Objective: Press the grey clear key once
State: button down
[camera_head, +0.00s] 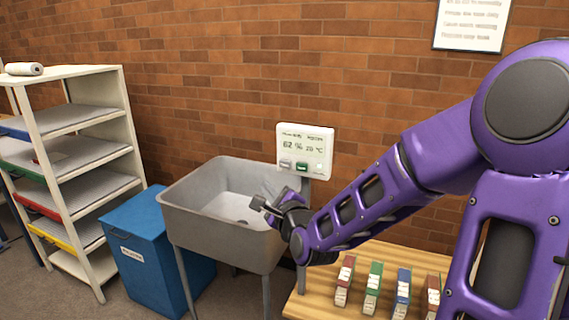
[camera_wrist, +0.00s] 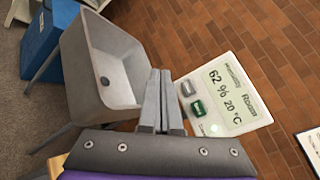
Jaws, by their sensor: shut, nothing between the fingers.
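The grey key (camera_head: 286,164) is on the lower left of a white wall panel (camera_head: 323,133), left of a green key (camera_head: 302,168). The panel display reads 62 % and 20 °C. In the wrist view the grey key (camera_wrist: 187,89) lies just right of my fingertips, with the green key (camera_wrist: 198,107) below it and the panel (camera_wrist: 253,111) tilted. My gripper (camera_head: 258,203) is shut and empty, in front of the panel and below it, over the sink's right side. In the wrist view my gripper (camera_wrist: 160,75) shows its fingers side by side, apart from the key in the picture.
A grey sink (camera_head: 188,210) stands below and left of the panel. A blue bin (camera_head: 128,262) and a white shelf rack (camera_head: 130,140) are farther left. A wooden bench (camera_head: 318,301) with several coloured boxes stands at the lower right. A notice (camera_head: 472,24) hangs on the brick wall.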

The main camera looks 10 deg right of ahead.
aim_at(280, 165)
jog(key=w+d+b, duration=0.1)
jog(key=w+d, duration=0.4)
jog(key=w, duration=0.2)
jog(key=shift+b, duration=0.4)
jog(key=shift+w+d, duration=0.1)
dwell(2.0)
jog(key=shift+w+d+p, duration=0.25)
jog(key=shift+w+p, duration=0.05)
jog(key=shift+w+d, duration=0.25)
jog(key=shift+w, duration=0.1)
dwell(0.7)
dwell(0.4)
jog(key=shift+s+a+p, duration=0.45)
jog(key=shift+s+a, duration=0.05)
jog(key=shift+s, duration=0.2)
